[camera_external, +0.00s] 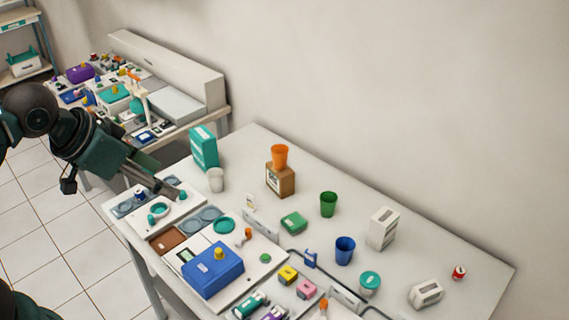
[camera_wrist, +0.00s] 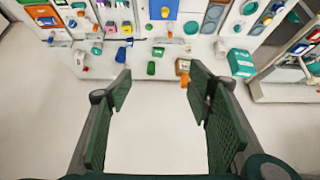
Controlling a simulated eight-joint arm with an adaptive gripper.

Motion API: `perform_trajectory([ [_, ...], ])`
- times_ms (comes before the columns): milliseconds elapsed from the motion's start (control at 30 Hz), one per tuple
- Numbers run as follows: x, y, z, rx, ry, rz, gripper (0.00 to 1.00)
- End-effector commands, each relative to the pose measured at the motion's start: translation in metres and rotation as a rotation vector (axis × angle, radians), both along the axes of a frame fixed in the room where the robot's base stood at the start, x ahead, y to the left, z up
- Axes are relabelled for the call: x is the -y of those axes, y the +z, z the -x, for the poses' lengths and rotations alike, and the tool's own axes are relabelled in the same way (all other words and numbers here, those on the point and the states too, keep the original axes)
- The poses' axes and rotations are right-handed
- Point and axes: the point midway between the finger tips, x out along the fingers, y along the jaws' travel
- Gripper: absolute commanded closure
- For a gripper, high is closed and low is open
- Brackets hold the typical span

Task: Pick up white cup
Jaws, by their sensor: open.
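The white cup (camera_external: 215,180) stands upright on the table at its left end, in front of a teal box (camera_external: 204,148). It also shows in the wrist view (camera_wrist: 220,49), small and beyond the right finger. My gripper (camera_external: 172,192) is to the left of the cup in the external view, apart from it, over the left end of the table. In the wrist view my gripper (camera_wrist: 158,75) has its two fingers spread wide, with nothing between them. Its height above the table is hard to tell.
A green cup (camera_external: 328,204) and a blue cup (camera_external: 345,250) stand further right. White trays with a blue box (camera_external: 212,270) line the front. The wall is behind.

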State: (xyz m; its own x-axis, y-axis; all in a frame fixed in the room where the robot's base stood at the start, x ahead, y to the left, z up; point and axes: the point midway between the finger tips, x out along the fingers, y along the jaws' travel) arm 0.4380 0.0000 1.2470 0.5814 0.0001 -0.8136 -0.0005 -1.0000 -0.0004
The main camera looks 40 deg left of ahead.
Motion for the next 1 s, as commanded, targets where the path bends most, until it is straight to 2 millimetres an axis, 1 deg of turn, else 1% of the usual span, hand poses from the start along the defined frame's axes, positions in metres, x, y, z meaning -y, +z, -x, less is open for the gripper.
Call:
perform_trajectory([
  [167, -0.002, 0.0, -0.005, -0.007, -0.005, -0.005, 0.49],
  [367, -0.009, -0.001, -0.021, -0.028, -0.028, -0.02, 0.49],
  [667, -0.025, -0.007, -0.058, -0.075, -0.083, -0.049, 0.49],
  [1000, -0.05, -0.022, -0.103, -0.126, -0.154, -0.073, 0.49],
])
